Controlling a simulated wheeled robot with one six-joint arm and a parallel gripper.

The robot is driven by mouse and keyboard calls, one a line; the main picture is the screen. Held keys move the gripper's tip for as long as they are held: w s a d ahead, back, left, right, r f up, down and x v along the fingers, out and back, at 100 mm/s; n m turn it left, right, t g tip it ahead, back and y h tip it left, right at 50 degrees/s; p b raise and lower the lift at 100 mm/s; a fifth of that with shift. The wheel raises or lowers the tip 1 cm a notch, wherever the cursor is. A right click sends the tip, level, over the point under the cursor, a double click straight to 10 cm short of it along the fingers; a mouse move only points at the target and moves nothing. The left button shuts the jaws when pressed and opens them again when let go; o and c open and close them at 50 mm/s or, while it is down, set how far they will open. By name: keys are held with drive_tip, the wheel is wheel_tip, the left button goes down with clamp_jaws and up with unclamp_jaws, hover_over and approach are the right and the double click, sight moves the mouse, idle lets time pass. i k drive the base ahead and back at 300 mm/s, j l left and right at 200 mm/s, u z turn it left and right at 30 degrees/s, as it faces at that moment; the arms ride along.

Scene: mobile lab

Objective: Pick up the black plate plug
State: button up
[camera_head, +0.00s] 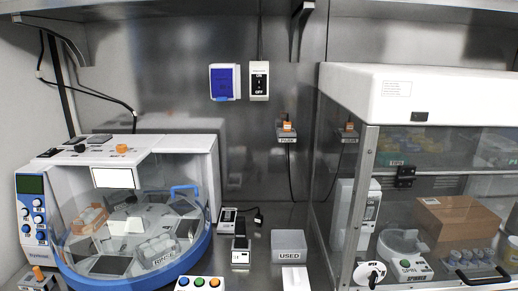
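No label marks any item as the plate plug, so I cannot tell for sure which one it is. A small black plug-like piece (79,148) sits on the white top of the round-bodied machine at the left. Another small black plug end (258,216) lies on the steel bench, on a short dark cable by a small black-and-white device (228,218). My gripper is not in view.
The white machine (180,149) with a clear cover and blue rim fills the left; an orange piece (122,148) is on top. A grey box marked USED (288,240) stands mid-bench. A glass-fronted cabinet (440,95) fills the right. An orange plug (286,126) is in a wall holder.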

sight(258, 218)
drive_tip(key=i+j, duration=0.8)
drive_tip(key=i, duration=0.1)
